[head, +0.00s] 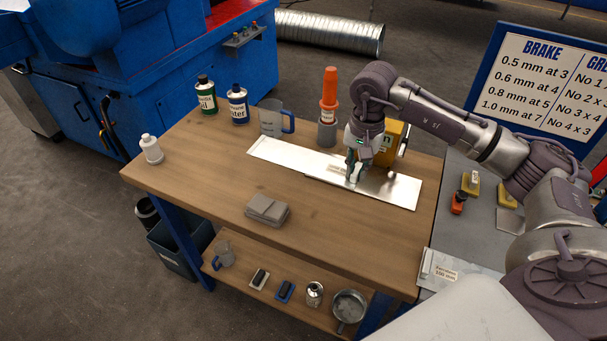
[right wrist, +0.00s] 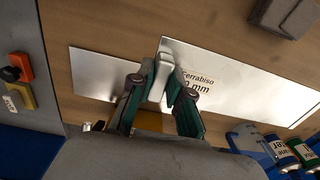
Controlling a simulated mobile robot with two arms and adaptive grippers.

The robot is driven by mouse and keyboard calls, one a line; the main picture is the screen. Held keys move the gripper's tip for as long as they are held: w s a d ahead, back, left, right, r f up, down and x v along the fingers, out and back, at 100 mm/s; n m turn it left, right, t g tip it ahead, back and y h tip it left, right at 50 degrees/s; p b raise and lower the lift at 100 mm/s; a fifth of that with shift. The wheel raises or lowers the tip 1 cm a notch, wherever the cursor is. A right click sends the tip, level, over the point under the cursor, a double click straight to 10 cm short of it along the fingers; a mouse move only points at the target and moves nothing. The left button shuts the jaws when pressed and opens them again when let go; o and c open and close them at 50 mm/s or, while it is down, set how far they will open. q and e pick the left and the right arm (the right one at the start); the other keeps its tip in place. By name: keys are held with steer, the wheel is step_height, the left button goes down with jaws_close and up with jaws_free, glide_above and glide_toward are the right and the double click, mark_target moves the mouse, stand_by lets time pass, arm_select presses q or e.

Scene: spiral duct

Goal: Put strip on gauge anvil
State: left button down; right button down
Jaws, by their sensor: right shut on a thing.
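A long, shiny metal strip (head: 285,154) with a printed label lies along the back of the wooden table; its label shows in the right wrist view (right wrist: 240,82). My right gripper (head: 353,176) is shut on the strip's right end, pointing down; its fingers also show in the right wrist view (right wrist: 160,75). A second bright metal sheet (head: 395,190) lies to the right, beside or under that end. A yellow device (head: 394,140) with a lever stands just behind the gripper. It is partly hidden, and I cannot make out an anvil. My left gripper is not in view.
Folded grey cloths (head: 267,210) lie in front. The front of the wooden table (head: 200,185) is mostly clear. A grey bench (head: 465,235) adjoins at right.

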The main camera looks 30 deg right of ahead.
steer(key=p, duration=0.2)
glide_above(316, 196)
step_height(316, 196, down, 5)
steer(key=shift+f, duration=0.1)
step_height(316, 196, down, 4)
steer(key=shift+r+p, duration=0.15)
steer(key=shift+p, duration=0.75)
steer(key=shift+f, duration=0.3)
steer(key=c, duration=1.6)
jaws_free()
steer(key=shift+f+b, duration=0.1)
steer(key=shift+b, duration=0.2)
steer(key=o, duration=0.5)
